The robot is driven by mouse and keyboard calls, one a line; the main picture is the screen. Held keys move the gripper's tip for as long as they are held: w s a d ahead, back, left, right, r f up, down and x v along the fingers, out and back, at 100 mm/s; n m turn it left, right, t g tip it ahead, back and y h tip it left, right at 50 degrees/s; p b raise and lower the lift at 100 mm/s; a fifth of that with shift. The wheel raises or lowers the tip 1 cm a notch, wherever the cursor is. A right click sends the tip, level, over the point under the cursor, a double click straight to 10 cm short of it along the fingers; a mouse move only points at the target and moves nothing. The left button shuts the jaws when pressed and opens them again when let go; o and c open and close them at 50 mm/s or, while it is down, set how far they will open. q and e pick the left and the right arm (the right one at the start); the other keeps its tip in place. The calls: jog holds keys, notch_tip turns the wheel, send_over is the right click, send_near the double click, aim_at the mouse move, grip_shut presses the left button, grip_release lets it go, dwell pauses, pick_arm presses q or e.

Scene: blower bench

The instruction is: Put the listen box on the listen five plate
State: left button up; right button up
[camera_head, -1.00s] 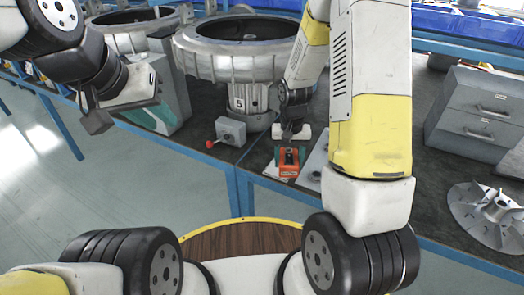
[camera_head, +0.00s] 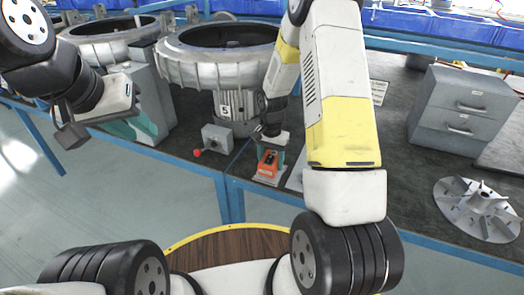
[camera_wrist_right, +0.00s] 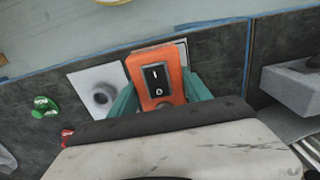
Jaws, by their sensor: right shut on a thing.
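The listen box is an orange box (camera_head: 268,162) with a black rocker switch marked I and O. It also shows in the right wrist view (camera_wrist_right: 160,82). My right gripper (camera_head: 271,152) is shut on it, with a teal finger on each side in the wrist view (camera_wrist_right: 160,95). A white plate (camera_head: 262,179) shows at its near edge, below the blower marked 5 (camera_head: 225,108); I take this for the listen five plate. The box covers most of it, and I cannot tell whether they touch. My left gripper (camera_head: 115,128) hangs at the left, away from the box; its finger gap is unclear.
A grey control box (camera_head: 217,138) with a red knob stands left of the plate. Another white plate with a grey round part (camera_wrist_right: 97,92) lies beside the box. A drawer cabinet (camera_head: 465,110) and a fan wheel (camera_head: 480,208) stand at the right.

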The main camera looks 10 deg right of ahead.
aim_at(270, 165)
jog(key=shift+w+f, duration=0.1)
jog(key=shift+w, duration=0.55)
jog(key=shift+f, duration=1.7)
jog(key=o, duration=1.5)
jog(key=shift+f, duration=0.15)
